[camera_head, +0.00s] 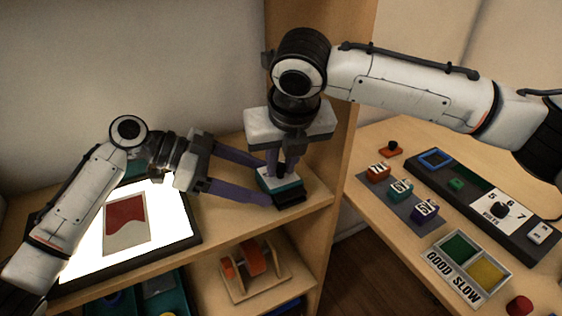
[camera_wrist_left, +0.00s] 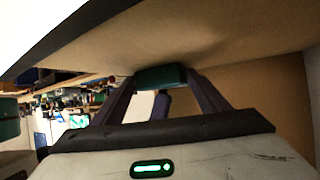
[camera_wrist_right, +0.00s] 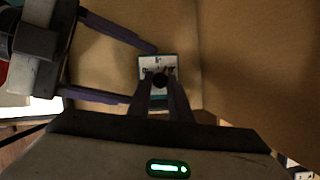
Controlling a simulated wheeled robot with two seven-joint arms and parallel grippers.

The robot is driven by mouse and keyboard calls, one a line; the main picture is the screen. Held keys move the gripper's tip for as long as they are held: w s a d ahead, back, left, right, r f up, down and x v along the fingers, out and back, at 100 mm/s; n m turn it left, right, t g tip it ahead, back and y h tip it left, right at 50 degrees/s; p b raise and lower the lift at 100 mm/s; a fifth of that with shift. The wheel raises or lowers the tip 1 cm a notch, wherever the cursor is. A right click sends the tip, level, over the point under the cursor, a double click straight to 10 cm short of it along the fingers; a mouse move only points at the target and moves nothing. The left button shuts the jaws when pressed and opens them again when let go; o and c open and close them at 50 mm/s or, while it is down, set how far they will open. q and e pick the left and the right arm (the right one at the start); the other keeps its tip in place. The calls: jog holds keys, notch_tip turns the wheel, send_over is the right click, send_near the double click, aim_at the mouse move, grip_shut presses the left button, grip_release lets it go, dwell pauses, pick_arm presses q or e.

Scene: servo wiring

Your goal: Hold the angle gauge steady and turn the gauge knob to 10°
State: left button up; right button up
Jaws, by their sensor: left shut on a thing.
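The angle gauge (camera_head: 284,186), a small teal box with a white dial face and black base, stands on the wooden shelf. My left gripper (camera_head: 268,181) is shut on its sides from the left. The teal body also shows between the left fingers in the left wrist view (camera_wrist_left: 162,77). My right gripper (camera_head: 281,168) points down over the gauge. In the right wrist view its fingers stand apart on either side of the black gauge knob (camera_wrist_right: 159,80), above the white dial face (camera_wrist_right: 157,63). The dial marks are too small to read.
A lit panel (camera_head: 75,262) with a red and beige card (camera_head: 125,220) lies left on the shelf. An upright wooden side panel (camera_head: 345,130) stands close right of the gauge.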

grip_shut()
jog(key=shift+m, duration=0.4)
jog(key=shift+a+m+h, duration=0.2)
jog(key=shift+m+h, duration=0.2)
jog(key=shift+m, duration=0.5)
jog(key=shift+a+m+h, duration=0.1)
jog(key=shift+m+h, duration=0.6)
jog(key=shift+m, duration=1.1)
jog(key=o, duration=0.8)
grip_release()
